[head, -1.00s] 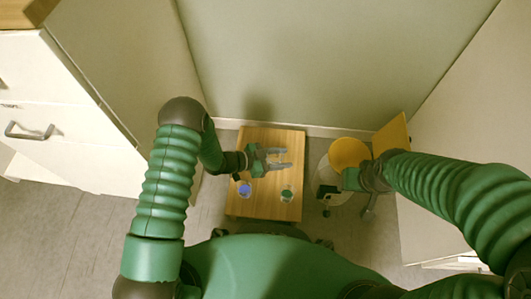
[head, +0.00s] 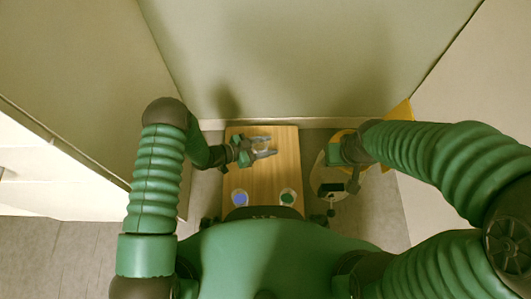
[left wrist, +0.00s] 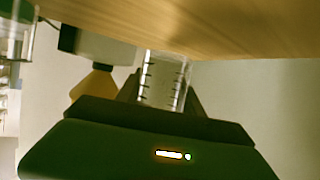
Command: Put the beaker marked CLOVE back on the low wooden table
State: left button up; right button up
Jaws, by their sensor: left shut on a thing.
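The low wooden table (head: 265,177) stands against the back wall in the head view, and its wood (left wrist: 220,25) fills the top of the left wrist view. My left gripper (head: 262,147) is over the table's far part. In the left wrist view it is shut on a clear beaker (left wrist: 165,75) with dark graduation marks, close to the wood. Whether the beaker touches the table, I cannot tell. No CLOVE marking is readable. My right gripper (head: 348,182) is right of the table, and its jaw state is unclear.
A blue-filled beaker (head: 240,198) and a greenish one (head: 287,197) stand on the table's near part. A yellow chair (head: 398,118) is at the right, partly behind my right arm. A pale cabinet (head: 50,180) is at the left. The table's middle is clear.

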pick_arm(q)
jog(key=shift+f+b, duration=0.95)
jog(key=shift+f, duration=0.9)
grip_shut()
jog(key=o, duration=1.4)
grip_release()
jog(key=shift+r, duration=0.1)
jog(key=shift+r, duration=0.2)
jog(key=p+v, duration=0.5)
jog(key=v, duration=0.2)
jog(key=shift+s+a, duration=0.15)
jog(key=shift+a, duration=0.05)
